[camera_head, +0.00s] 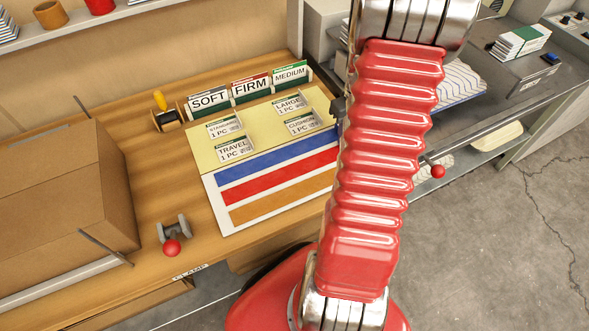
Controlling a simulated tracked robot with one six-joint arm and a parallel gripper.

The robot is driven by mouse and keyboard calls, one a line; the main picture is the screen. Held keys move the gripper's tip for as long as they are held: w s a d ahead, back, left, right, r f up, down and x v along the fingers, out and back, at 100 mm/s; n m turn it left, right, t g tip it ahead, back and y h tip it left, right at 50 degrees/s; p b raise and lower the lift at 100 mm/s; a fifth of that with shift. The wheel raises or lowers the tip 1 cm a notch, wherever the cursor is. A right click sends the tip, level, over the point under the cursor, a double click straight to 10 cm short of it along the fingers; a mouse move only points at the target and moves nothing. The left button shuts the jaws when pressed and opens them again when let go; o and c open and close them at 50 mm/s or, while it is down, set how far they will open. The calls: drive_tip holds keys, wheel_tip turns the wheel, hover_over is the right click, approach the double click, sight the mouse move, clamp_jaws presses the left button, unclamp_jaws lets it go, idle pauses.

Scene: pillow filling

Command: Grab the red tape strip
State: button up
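The red tape strip (278,178) lies flat on a white sheet (217,208) on the wooden bench, between a blue strip (275,160) and an orange strip (280,202). Its right end reaches close to my red arm, which crosses the view and may cover part of it. A small dark piece (338,109) shows at the left edge of my arm, above and right of the strips. It looks like part of my gripper. The rest is hidden behind the arm, so its opening cannot be seen. Nothing is seen touching the red strip.
Label cards (236,149) lie on a yellow panel behind the strips, with SOFT, FIRM and MEDIUM card holders (251,86) at the back. A large cardboard box (60,200) stands at left. A red-knobbed clamp lever (172,246) sits at the front. Grey machinery stands right.

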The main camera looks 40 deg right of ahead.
drive_tip(key=shift+f, duration=0.15)
idle(0.4)
clamp_jaws()
